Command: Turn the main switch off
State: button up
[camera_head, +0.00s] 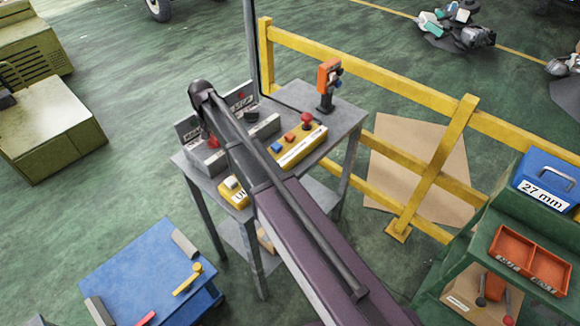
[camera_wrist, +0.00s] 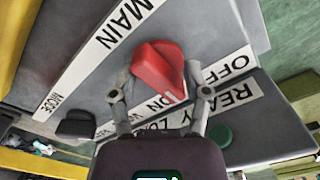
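The red main switch knob (camera_wrist: 158,68) sits on a grey panel (camera_wrist: 200,30) in the wrist view, beside the MAIN label (camera_wrist: 122,22). Its grip lies slanted, with a white mark at its lower end near the ON lettering. The OFF label (camera_wrist: 230,66) is to its right. My gripper (camera_wrist: 161,95) is open, with one finger on each side of the knob's lower part. Gaps show between fingers and knob; contact cannot be told. In the head view, my arm hides the gripper and part of the panel.
A black knob (camera_wrist: 75,125) and a green button (camera_wrist: 220,135) sit near my fingers. On the grey table (camera_head: 350,115) are a yellow button box (camera_head: 300,148) and an orange handheld unit (camera_head: 328,76). A yellow railing (camera_head: 400,85) runs behind.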

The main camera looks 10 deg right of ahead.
aim_at(213, 137)
jog(key=shift+m, duration=0.7)
jog(key=shift+r+p, duration=0.45)
jog(key=shift+p, duration=0.05)
notch_tip(213, 137, up, 13)
jog(key=p, duration=1.3)
jog(key=s+d+f+n+b, duration=0.1)
jog(key=s+d+f+b, duration=0.4)
jog(key=s+d, duration=0.5)
jog(key=s+d+f+b, duration=0.5)
jog(key=s+d+b, duration=0.1)
jog(key=s+d, duration=0.5)
jog(key=shift+s+d+f+n, duration=0.3)
jog(key=shift+s+f+n, duration=0.1)
jog(key=shift+s, duration=0.3)
